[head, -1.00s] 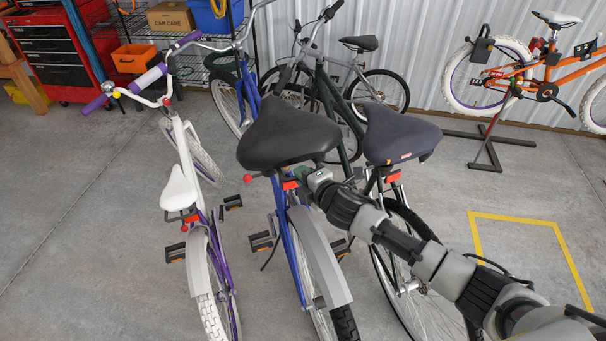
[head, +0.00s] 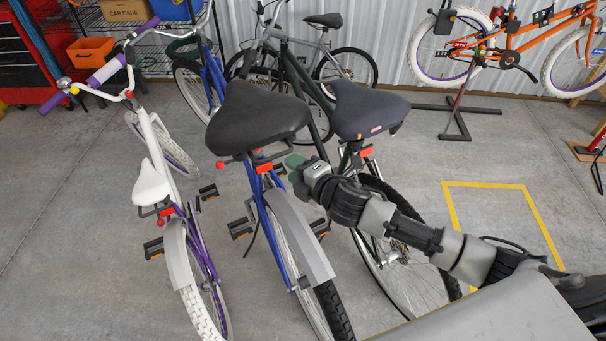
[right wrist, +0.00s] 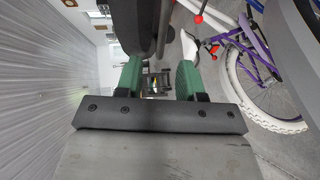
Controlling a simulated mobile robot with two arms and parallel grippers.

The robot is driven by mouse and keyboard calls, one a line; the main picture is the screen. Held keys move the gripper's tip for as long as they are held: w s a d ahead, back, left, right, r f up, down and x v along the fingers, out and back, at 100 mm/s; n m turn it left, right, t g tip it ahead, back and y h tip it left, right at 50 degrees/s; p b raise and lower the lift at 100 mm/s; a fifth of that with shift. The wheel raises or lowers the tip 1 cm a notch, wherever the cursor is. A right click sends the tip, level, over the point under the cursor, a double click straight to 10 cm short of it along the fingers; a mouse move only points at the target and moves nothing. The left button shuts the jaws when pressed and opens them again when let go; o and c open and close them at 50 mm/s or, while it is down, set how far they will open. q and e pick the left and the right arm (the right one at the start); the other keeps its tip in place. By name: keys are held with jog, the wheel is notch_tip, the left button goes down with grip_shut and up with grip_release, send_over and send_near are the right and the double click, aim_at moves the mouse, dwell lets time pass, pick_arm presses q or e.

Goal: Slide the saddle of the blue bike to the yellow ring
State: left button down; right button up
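The blue bike's black saddle (head: 258,115) sits on top of the blue frame (head: 277,218), between a white-and-purple bike and a dark-saddled bike. A red knob (head: 220,165) and a red reflector (head: 263,168) show below it. My right gripper (head: 293,163) is just below and to the right of this saddle, apart from it as far as I can tell. In the right wrist view its two green fingers (right wrist: 159,80) are spread with a gap between them, and a dark saddle (right wrist: 135,22) shows beyond. I cannot make out a yellow ring on the post. My left gripper is out of view.
The dark grey saddle (head: 368,110) of another bike stands close on the right, above my right arm. The white saddle (head: 152,184) is at left. A yellow floor outline (head: 485,186) lies at right. An orange bike (head: 505,55) is on a stand behind.

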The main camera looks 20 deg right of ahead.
jog(key=shift+v, duration=1.35)
jog(key=shift+s, duration=0.1)
